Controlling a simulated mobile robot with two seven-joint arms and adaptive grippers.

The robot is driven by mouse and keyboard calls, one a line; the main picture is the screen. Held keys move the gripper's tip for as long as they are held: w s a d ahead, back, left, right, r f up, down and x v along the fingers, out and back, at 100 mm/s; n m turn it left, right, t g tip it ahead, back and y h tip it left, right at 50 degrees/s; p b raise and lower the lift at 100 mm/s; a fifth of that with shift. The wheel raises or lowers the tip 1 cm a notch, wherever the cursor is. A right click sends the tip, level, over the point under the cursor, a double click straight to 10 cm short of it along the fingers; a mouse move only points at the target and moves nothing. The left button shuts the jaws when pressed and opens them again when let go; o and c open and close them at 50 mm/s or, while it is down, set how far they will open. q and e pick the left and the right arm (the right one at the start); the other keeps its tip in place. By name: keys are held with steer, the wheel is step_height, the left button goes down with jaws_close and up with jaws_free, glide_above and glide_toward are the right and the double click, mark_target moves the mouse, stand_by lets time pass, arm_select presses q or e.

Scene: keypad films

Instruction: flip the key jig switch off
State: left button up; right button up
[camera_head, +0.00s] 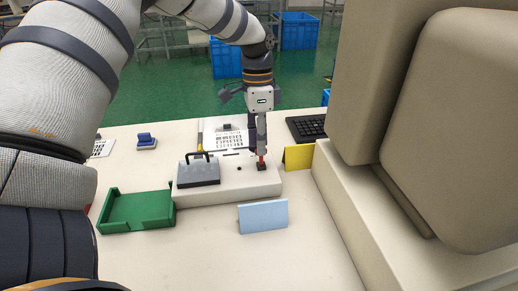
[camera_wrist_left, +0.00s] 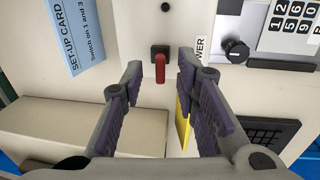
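The key jig is a white box (camera_head: 235,187) on the table with a grey handled plate on top. Its switch (camera_head: 262,166) is a small red lever on a dark base near the box's right end. In the left wrist view the red lever (camera_wrist_left: 160,68) lies just beyond and between my fingertips, beside a label partly reading "POWER". My left gripper (camera_head: 261,152) points down over the switch. In the left wrist view its two fingers (camera_wrist_left: 160,74) stand apart with nothing gripped between them. Whether a finger touches the lever I cannot tell. My right gripper is out of view.
A blue set-up card (camera_head: 263,216) stands in front of the box, a yellow card (camera_head: 298,157) to its right. A green tray (camera_head: 138,211) is at left, a black keypad-like block (camera_head: 307,128) behind.

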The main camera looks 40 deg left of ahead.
mark_target(259, 162)
arm_select(q)
steer(key=shift+s+d+f, duration=0.1)
steer(key=shift+d+f, duration=0.05)
steer(key=shift+f, duration=1.3)
jaws_close()
steer(key=shift+f, duration=0.15)
steer(key=g+h+b, duration=0.1)
steer(key=b, duration=0.1)
steer(key=f+g+h+b, duration=0.1)
steer(key=w+a+h+b, duration=0.1)
steer(key=b, duration=0.1)
steer(key=shift+a+f+g+b, duration=0.1)
steer(key=shift+f+g+b, duration=0.15)
steer(key=shift+g+b, duration=0.15)
steer(key=shift+r+h, duration=0.2)
steer(key=shift+h, duration=0.1)
steer(key=shift+r, duration=0.35)
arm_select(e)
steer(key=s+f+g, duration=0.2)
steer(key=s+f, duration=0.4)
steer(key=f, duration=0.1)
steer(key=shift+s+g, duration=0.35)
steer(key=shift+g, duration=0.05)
arm_select(q)
jaws_free()
